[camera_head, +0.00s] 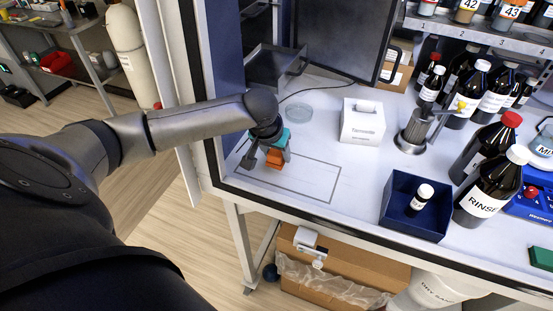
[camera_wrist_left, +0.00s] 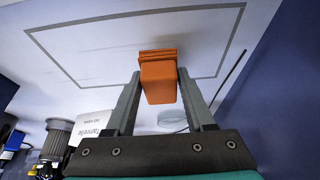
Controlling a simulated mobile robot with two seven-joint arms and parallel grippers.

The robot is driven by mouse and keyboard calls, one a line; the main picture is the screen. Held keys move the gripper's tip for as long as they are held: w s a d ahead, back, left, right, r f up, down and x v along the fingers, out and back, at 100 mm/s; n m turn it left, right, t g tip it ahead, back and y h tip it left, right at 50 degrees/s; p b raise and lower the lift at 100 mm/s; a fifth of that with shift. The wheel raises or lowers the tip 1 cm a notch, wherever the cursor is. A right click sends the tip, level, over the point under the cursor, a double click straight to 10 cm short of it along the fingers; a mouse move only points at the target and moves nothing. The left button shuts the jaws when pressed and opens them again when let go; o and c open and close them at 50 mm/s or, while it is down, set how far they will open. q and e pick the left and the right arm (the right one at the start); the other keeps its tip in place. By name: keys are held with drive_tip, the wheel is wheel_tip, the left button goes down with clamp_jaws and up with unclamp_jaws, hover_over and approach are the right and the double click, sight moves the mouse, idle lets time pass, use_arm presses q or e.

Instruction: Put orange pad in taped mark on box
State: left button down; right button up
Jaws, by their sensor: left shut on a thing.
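The orange pad (camera_head: 274,158) is a small block between the fingers of my left gripper (camera_head: 264,160). In the left wrist view the pad (camera_wrist_left: 158,80) sits between the two grey fingers, which are shut on it. The taped mark (camera_head: 337,183) is a thin grey rectangular outline on the white work surface. The outline also shows in the left wrist view (camera_wrist_left: 60,66). In the head view the pad appears over the left part of the outline. I cannot tell whether it touches the surface. My right gripper is not in view.
A white labelled box (camera_head: 362,122) and a clear round dish (camera_head: 298,110) stand behind the mark. A blue tray (camera_head: 397,222) holding a small bottle stands to the right, near dark bottles (camera_head: 488,187). The rest of the outlined area is clear.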

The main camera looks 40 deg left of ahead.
use_arm(q)
wheel_tip(320, 180, down, 2)
drive_tip(key=shift+f, duration=0.15)
drive_tip(key=shift+f, duration=0.1)
drive_tip(key=shift+c, duration=1.3)
unclamp_jaws()
drive_tip(key=p+v, duration=0.2)
drive_tip(key=v, duration=1)
drive_tip(key=shift+r, duration=0.2)
